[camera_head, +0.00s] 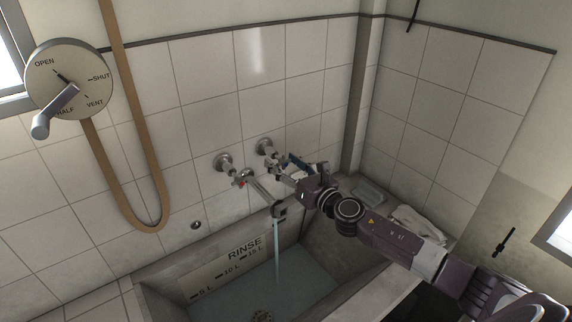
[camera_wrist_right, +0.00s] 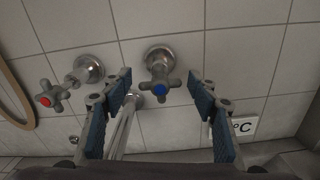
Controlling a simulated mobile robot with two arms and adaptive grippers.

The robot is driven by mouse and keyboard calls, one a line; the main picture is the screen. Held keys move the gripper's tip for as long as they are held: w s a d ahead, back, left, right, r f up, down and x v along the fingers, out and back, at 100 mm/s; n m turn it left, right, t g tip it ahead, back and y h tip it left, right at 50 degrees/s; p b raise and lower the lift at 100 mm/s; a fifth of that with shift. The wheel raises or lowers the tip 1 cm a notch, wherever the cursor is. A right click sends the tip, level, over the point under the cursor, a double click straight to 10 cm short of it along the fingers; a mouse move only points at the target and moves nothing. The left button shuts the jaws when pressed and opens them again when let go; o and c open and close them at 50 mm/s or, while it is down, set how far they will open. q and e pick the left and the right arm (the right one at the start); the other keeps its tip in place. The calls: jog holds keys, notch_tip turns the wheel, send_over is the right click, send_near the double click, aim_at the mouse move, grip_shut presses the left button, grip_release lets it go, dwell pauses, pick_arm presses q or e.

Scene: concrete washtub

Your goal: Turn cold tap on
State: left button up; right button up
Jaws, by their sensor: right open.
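The cold tap (camera_wrist_right: 160,84) has a cross handle with a blue centre and is mounted on the tiled wall. In the right wrist view it sits between the fingers of my right gripper (camera_wrist_right: 165,115), which is open with blue pads apart from the handle. In the head view my right gripper (camera_head: 290,170) is at the cold tap's wall fitting (camera_head: 265,146) and hides much of its handle. The hot tap with a red centre (camera_wrist_right: 46,100) is to the left. Water runs from the spout (camera_head: 262,193) into the tub. My left gripper is not in view.
The concrete washtub (camera_head: 160,290) holds water below the spout. A dial with a lever (camera_head: 70,78) and a hanging brown hose (camera_head: 130,215) are on the left. A soap dish (camera_head: 369,190) and white cloth (camera_head: 418,222) lie on the right ledge.

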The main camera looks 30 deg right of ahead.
aim_at(285, 165)
jog(key=shift+s+d+f+b, duration=0.1)
jog(key=shift+s+d+b, duration=0.1)
jog(key=shift+s, duration=1.2)
jog(key=shift+s+d+b, duration=0.1)
jog(key=shift+s+d, duration=0.1)
jog(key=shift+s, duration=1.15)
jog(key=shift+s+d, duration=0.1)
jog(key=shift+s, duration=0.6)
